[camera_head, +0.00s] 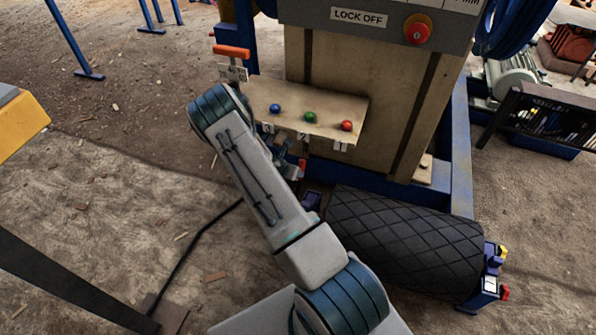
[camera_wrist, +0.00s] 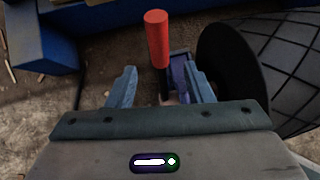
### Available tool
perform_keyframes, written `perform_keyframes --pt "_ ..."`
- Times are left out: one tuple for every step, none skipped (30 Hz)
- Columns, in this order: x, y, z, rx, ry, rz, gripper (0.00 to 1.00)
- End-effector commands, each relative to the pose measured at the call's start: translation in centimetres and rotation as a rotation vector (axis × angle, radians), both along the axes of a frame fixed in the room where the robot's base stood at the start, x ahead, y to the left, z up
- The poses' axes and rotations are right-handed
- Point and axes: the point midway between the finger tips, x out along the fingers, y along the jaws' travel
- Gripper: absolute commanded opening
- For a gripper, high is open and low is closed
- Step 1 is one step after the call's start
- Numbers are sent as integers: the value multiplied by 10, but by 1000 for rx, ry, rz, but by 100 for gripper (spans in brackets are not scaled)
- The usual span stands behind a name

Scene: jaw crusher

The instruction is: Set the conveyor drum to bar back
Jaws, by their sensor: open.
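The conveyor drum (camera_head: 405,243) is a black roller with a diamond-pattern surface, low in front of the crusher. Its dark end face (camera_wrist: 228,65) shows at the right of the wrist view. Beside that end a bar with a red grip (camera_wrist: 157,40) stands nearly upright at a blue bracket (camera_wrist: 181,72). A small red part (camera_head: 302,166) shows beside my arm in the head view; I cannot tell if it is the same grip. My gripper (camera_wrist: 163,76) is open, its fingers either side of the bar's line. Contact cannot be told.
The crusher's blue frame (camera_head: 461,150) stands behind the drum. A ledge (camera_head: 330,121) with blue, green and red balls is above it. An orange handle (camera_head: 232,52) is at upper left. A blue bracket with yellow and red parts (camera_head: 490,283) is at the drum's right end.

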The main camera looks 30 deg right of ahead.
Motion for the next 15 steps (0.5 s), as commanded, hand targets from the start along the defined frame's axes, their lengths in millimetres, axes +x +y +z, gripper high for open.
perform_keyframes --pt "-2 6 9 0 -1 1 47" --pt "-3 8 12 -1 -1 1 47" --pt "-4 11 16 0 -1 1 47" --pt "-5 13 19 0 -1 1 47" --pt "-7 14 20 -1 -1 0 47" --pt "-8 16 23 0 1 -1 47" --pt "-8 17 24 0 1 -1 47" --pt "-8 18 25 0 0 0 47" --pt "-9 18 26 0 0 0 47" --pt "-9 19 26 0 0 0 47" --pt "-9 19 26 0 0 0 47" --pt "-9 19 26 0 0 0 47" --pt "-9 19 26 0 1 -1 47" --pt "-9 19 26 0 1 -1 47" --pt "-9 19 26 0 1 -1 47"
